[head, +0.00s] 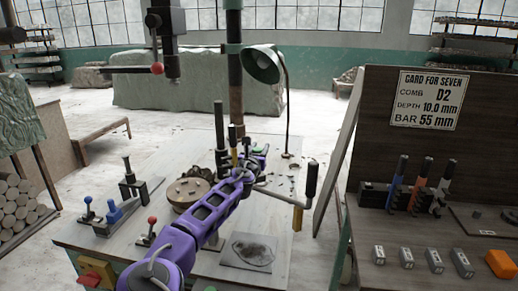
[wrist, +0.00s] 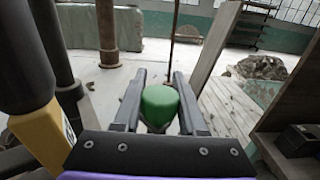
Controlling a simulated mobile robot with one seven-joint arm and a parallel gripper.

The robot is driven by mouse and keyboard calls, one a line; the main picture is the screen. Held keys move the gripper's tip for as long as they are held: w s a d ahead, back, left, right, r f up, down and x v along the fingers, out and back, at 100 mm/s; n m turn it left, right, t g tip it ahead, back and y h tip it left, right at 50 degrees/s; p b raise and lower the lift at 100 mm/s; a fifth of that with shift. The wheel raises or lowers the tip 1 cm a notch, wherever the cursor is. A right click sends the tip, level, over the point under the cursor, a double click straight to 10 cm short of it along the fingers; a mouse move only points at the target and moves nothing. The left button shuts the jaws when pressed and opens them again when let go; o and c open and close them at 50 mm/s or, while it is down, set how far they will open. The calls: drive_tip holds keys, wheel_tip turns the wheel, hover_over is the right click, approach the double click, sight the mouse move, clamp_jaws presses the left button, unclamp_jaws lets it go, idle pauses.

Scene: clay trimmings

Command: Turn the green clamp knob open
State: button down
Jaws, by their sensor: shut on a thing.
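The green clamp knob (wrist: 160,103) is a rounded green cap in the middle of the wrist view. My gripper (wrist: 160,76) has one dark finger on each side of it and is shut on it. The knob's lower part is hidden behind the gripper's body. In the head view my purple arm reaches over the workbench, and my gripper (head: 258,153) is at its far end beside the machine's post. The knob cannot be made out clearly there.
A crank with a black handle (head: 311,180) stands just right of my gripper. A dark column (head: 235,80) and a green lamp (head: 262,64) rise behind. A round disc (head: 187,192) and red-knobbed lever (head: 151,222) lie left of my arm. A side bench (head: 375,225) stands right.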

idle(0.3)
drive_tip(key=shift+c, duration=2.3)
unclamp_jaws()
drive_tip(key=v, duration=1.7)
drive_tip(key=shift+s+p, duration=0.2)
drive_tip(key=shift+p, duration=0.25)
